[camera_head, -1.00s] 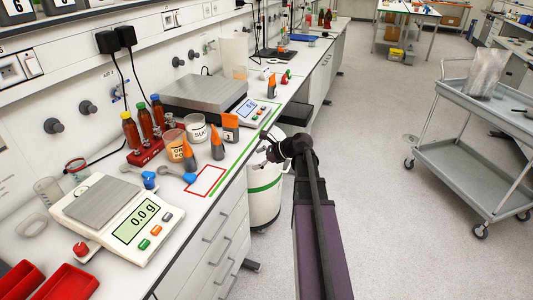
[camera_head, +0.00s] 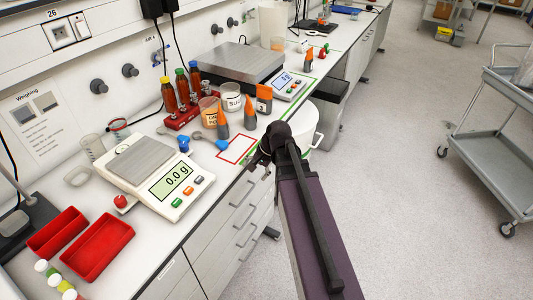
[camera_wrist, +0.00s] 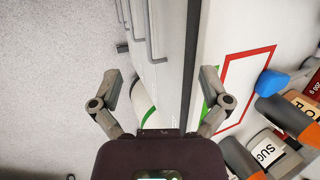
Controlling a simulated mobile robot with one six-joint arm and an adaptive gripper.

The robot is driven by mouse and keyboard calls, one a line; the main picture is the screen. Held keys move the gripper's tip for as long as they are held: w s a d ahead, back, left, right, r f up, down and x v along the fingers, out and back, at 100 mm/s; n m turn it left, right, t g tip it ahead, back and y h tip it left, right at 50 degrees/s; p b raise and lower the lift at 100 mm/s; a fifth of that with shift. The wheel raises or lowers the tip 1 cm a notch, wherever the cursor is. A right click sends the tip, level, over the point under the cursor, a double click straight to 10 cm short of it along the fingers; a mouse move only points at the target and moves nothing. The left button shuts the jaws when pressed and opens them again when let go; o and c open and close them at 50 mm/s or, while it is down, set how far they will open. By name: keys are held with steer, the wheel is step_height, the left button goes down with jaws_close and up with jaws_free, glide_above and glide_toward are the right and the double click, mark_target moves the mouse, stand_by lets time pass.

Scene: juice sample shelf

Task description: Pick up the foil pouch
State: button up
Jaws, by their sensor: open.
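A crumpled silvery pouch (camera_head: 525,68), which looks like the foil pouch, stands on the cart's top tray, cut off by the right edge of the head view. The wrist view does not show it. My gripper (camera_head: 268,152) is at the bench's front edge, far to the left of the pouch. In the wrist view my gripper (camera_wrist: 160,88) is open, its two fingers spread wide with nothing between them. Below it are the drawer fronts and the bench edge.
On the bench are a balance (camera_head: 165,175) reading 0.0 g, orange-topped containers (camera_head: 222,120), a bottle rack (camera_head: 182,120), a red-outlined rectangle (camera_head: 236,150) and red trays (camera_head: 98,245). A white bin (camera_head: 316,132) stands beside the bench. Floor is clear before the grey cart (camera_head: 490,140).

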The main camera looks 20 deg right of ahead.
steer(key=s+a+n+g+h+p, duration=0.1)
steer(key=s+a+n+g+h, duration=0.1)
steer(key=s+a+n+h, duration=0.2)
steer(key=s+a+n, duration=0.2)
steer(key=s+n, duration=0.2)
steer(key=n, duration=0.1)
steer(key=shift+r+n+p, duration=0.15)
steer(key=shift+n+p, duration=0.2)
steer(key=shift+n, duration=0.05)
